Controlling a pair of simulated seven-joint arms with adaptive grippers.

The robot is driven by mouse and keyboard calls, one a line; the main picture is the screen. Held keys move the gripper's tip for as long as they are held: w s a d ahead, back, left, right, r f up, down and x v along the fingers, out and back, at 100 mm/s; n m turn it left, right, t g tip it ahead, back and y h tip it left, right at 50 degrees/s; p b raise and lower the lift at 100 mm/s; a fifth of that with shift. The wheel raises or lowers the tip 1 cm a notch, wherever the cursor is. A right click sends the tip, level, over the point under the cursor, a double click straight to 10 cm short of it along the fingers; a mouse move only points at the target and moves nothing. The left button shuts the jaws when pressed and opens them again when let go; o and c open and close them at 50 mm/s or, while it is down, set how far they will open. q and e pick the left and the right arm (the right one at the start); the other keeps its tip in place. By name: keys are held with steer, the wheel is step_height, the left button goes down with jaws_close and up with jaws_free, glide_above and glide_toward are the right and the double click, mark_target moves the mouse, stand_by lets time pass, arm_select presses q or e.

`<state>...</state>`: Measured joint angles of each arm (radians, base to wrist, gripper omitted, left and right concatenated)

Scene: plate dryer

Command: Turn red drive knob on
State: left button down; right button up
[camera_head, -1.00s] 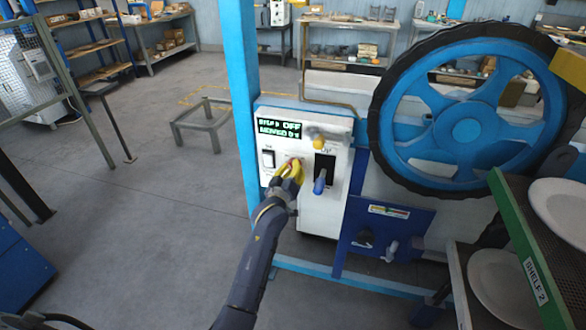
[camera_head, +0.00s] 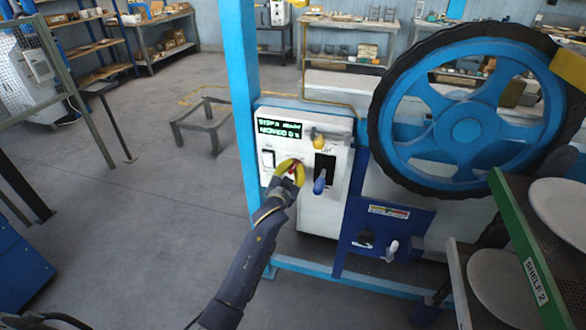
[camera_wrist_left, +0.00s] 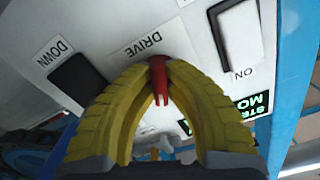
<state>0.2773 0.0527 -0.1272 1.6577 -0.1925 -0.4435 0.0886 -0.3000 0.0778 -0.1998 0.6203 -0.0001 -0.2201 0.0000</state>
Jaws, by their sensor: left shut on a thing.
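The red drive knob (camera_wrist_left: 158,80) sits on the white control panel (camera_head: 310,200), below the DRIVE label in the left wrist view. My left gripper (camera_wrist_left: 158,66) has its yellow fingers closed around the knob, with the fingertips meeting at it. In the head view my left gripper (camera_head: 292,168) is at the panel front, and its fingers cover most of the knob. The green display (camera_head: 280,129) at the panel top shows changed text, with the upper line hard to read. My right gripper is not in view.
A slot with a blue-tipped lever (camera_head: 320,184) is just right of the gripper. A rocker switch (camera_head: 268,159) is left of it. The large blue wheel (camera_head: 460,120) stands to the right, and a rack with plates (camera_head: 535,270) is at lower right.

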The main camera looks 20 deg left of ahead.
arm_select(q)
steer(key=shift+r+m, duration=0.15)
steer(key=shift+m, duration=0.95)
steer(key=shift+r+m, duration=0.1)
steer(key=shift+m, duration=1)
steer(key=c, duration=1.4)
jaws_free()
steer(key=shift+f, duration=0.1)
steer(key=shift+s+f, duration=0.15)
steer(key=shift+s, duration=0.2)
steer(key=s, duration=1.1)
steer(key=shift+s+d+r, duration=0.1)
steer(key=shift+d+r, duration=0.05)
steer(key=shift+r, duration=0.05)
